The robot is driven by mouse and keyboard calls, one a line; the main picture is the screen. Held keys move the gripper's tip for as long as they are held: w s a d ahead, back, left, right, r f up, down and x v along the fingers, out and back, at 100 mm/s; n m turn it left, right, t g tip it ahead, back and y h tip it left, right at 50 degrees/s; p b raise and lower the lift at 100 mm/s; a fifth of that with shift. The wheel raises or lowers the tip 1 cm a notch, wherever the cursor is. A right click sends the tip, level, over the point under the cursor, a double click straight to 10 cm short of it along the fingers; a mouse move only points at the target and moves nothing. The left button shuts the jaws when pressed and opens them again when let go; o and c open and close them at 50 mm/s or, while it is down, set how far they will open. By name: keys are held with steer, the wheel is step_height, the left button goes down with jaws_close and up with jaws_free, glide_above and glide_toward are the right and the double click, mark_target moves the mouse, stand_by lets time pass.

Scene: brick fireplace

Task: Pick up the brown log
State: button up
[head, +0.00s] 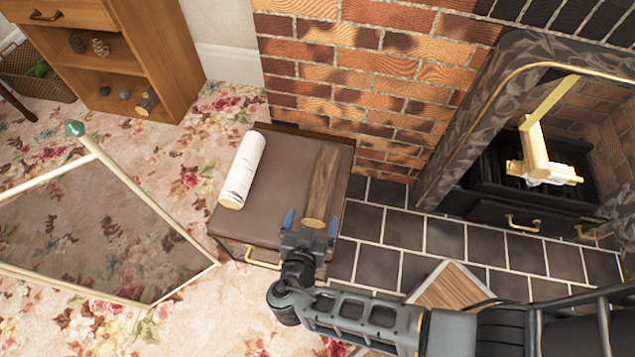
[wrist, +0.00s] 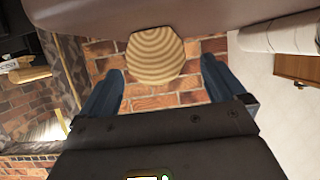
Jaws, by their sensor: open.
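The brown log (head: 323,184) lies lengthwise on the right side of a brown padded box top (head: 264,186). My gripper (head: 310,222) is open at the log's near end, with its blue fingers to either side of that end in the head view. In the wrist view the log's pale ringed end face (wrist: 155,56) sits ahead of and between the open fingers (wrist: 160,85). I cannot tell whether the fingers touch the log.
A white birch log (head: 242,170) lies on the same box top, left of the brown log. A brick wall (head: 370,70) rises behind, and the fireplace (head: 530,150) stands at right. A wooden shelf (head: 165,50) is at upper left. A wood-framed glass panel (head: 95,235) is at left.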

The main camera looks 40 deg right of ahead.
mark_target(317, 207)
steer(key=b+x, duration=0.1)
steer(key=x, duration=0.4)
steer(key=shift+w+d+f, duration=0.15)
steer(key=shift+d+f, duration=0.1)
steer(key=shift+d, duration=0.05)
steer(key=shift+c, duration=0.2)
steer(key=c, duration=1.3)
steer(key=shift+r, duration=0.1)
